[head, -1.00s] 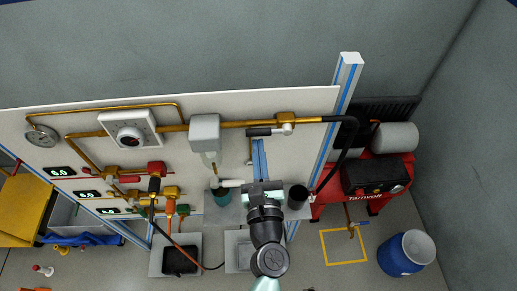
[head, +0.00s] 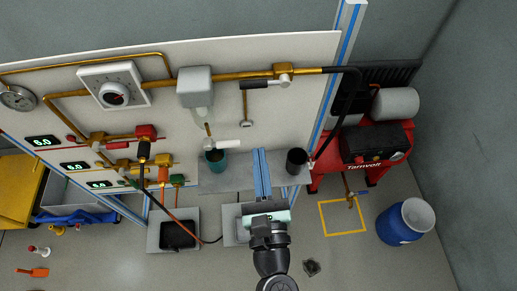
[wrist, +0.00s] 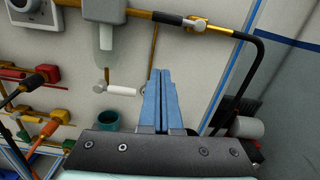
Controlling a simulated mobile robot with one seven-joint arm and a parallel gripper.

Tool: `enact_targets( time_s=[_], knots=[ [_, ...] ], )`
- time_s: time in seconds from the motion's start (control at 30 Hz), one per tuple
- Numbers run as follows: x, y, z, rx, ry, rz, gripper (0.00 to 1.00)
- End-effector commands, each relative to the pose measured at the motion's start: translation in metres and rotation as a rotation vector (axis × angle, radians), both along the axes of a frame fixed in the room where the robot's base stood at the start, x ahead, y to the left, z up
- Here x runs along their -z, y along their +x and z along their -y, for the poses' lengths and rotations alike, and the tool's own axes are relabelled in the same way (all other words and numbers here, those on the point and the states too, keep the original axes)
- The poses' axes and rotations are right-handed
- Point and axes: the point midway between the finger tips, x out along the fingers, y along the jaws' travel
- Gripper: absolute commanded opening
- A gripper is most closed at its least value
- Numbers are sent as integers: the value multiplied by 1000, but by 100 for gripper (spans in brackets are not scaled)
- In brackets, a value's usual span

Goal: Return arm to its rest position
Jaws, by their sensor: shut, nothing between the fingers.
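My gripper (head: 261,172) points up toward the white panel (head: 225,105), its two long blue fingers pressed together with nothing between them. In the wrist view the blue fingers (wrist: 160,100) lie side by side, shut, in front of the panel. The gripper is in front of the grey shelf, between a teal cup (head: 215,159) on its left and a dark cup (head: 296,160) on its right. It seems apart from both. My arm comes up from the bottom of the head view.
The panel carries brass pipes, valves, a gauge (head: 17,97), a dial (head: 114,93) and a grey box (head: 195,87). A red compressor (head: 362,150) and a blue barrel (head: 405,221) stand at right. A yellow floor square (head: 342,218) and open floor lie in front.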

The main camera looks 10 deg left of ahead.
Motion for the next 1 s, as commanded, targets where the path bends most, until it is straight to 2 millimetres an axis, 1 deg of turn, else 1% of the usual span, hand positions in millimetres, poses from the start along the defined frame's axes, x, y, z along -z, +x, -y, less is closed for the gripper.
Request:
enact_targets(
  time_s=[0.57,0.67,0.77,0.87,0.9,0.97,1.0],
  knots=[
    [0,-1,0,0,0,0,0],
    [-13,6,-1,-7,-67,42,0],
    [-47,24,-6,-16,-266,163,0],
    [-103,47,-12,4,-595,356,0],
    [-128,55,-14,26,-747,440,0],
    [-167,64,-16,76,-977,561,0],
    [-192,69,-16,119,-1130,634,0]
  ],
)
